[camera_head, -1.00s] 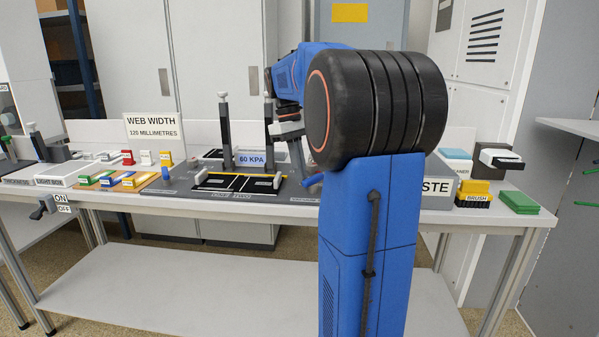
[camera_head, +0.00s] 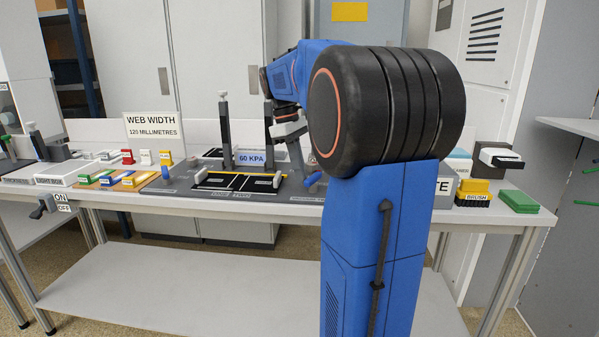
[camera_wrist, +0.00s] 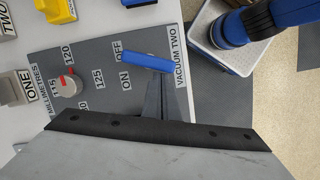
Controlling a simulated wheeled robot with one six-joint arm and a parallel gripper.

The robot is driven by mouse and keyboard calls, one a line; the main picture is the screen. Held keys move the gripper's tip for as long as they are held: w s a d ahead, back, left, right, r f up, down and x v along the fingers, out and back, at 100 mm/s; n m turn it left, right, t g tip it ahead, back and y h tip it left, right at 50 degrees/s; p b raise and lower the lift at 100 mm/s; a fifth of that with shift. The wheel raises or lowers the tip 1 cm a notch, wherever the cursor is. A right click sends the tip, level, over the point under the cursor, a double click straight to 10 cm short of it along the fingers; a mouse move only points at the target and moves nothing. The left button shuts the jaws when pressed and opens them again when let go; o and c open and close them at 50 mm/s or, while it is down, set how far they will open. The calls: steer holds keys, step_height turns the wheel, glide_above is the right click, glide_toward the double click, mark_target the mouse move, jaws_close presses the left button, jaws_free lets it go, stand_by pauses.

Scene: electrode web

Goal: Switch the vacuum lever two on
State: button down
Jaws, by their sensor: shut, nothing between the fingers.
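The vacuum two lever (camera_wrist: 145,61) is a blue bar on a dark grey panel (camera_wrist: 95,50) in the wrist view. It lies beside the OFF label, above the ON label and left of the VACUUM TWO label. A blue lever (camera_head: 312,181), which seems to be the same one, shows partly behind my arm in the head view. My gripper (camera_wrist: 164,95) is shut and empty, with its narrow grey fingers just below the bar in the wrist view. I cannot tell whether they touch it. In the head view my gripper (camera_head: 288,130) is over the bench, its tips hard to make out.
A grey dial with a red pointer (camera_wrist: 67,84) sits left of the lever. A yellow block (camera_wrist: 60,9) is at the upper left. Upright posts (camera_head: 225,125) and a 60 KPA sign (camera_head: 251,158) stand on the bench (camera_head: 230,204). Another blue lever (camera_head: 165,173) is further left.

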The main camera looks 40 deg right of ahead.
mark_target(309, 181)
steer(key=n, duration=0.2)
steer(key=s+n, duration=0.1)
steer(key=s+n+h, duration=0.1)
steer(key=n, duration=0.1)
steer(key=shift+a+n+t, duration=0.3)
steer(key=shift+t, duration=0.1)
steer(key=n, duration=0.2)
steer(key=s+n+t, duration=0.1)
steer(key=n, duration=0.1)
steer(key=shift+s+d+h, duration=0.1)
steer(key=shift+s+h, duration=0.05)
steer(key=shift+h, duration=0.15)
steer(key=shift+s, duration=0.2)
